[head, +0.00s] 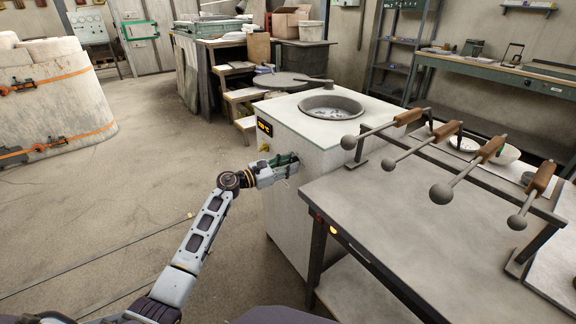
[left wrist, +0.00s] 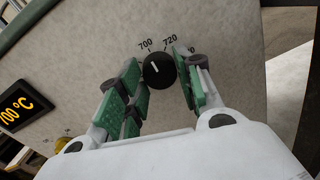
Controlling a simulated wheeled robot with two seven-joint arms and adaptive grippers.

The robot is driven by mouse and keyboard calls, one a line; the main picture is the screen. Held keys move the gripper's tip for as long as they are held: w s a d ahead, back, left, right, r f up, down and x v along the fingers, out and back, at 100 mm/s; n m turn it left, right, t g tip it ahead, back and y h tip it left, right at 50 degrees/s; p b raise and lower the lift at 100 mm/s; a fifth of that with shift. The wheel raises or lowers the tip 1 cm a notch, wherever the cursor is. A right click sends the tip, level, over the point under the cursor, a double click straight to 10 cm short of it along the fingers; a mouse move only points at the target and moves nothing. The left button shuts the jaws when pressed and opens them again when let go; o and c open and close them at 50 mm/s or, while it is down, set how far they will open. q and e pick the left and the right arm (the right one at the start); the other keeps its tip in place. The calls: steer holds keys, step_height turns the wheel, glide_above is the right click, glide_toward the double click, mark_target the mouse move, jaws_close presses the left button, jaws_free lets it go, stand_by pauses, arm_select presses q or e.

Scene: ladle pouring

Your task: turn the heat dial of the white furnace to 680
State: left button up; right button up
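The white furnace (head: 288,215) stands in the middle of the head view, with a round opening in its top. Its black heat dial (left wrist: 158,70) shows in the left wrist view; the white mark points up and left, toward the 700 label (left wrist: 146,45). A 720 label (left wrist: 170,41) is to its right; another label is partly hidden by a finger. My left gripper (head: 291,164) is at the furnace's front. Its green-padded fingers (left wrist: 160,76) are spread on either side of the dial, with small gaps seeming to show. My right gripper is out of view.
A lit display (left wrist: 17,107) reading about 700 °C, cut at the edge, is beside the dial. A table (head: 385,230) with several wooden-handled ladles (head: 440,192) on a rack stands right of the furnace.

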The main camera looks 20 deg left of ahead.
arm_select(q)
steer(key=c, duration=0.4)
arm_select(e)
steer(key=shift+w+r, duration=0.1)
arm_select(q)
steer(key=shift+n+t+p, duration=0.3)
steer(key=shift+n+p, duration=2.3)
steer(key=shift+n, duration=2)
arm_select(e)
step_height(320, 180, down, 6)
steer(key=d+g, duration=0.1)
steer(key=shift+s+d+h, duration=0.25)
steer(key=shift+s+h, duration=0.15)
arm_select(q)
steer(key=o, duration=1)
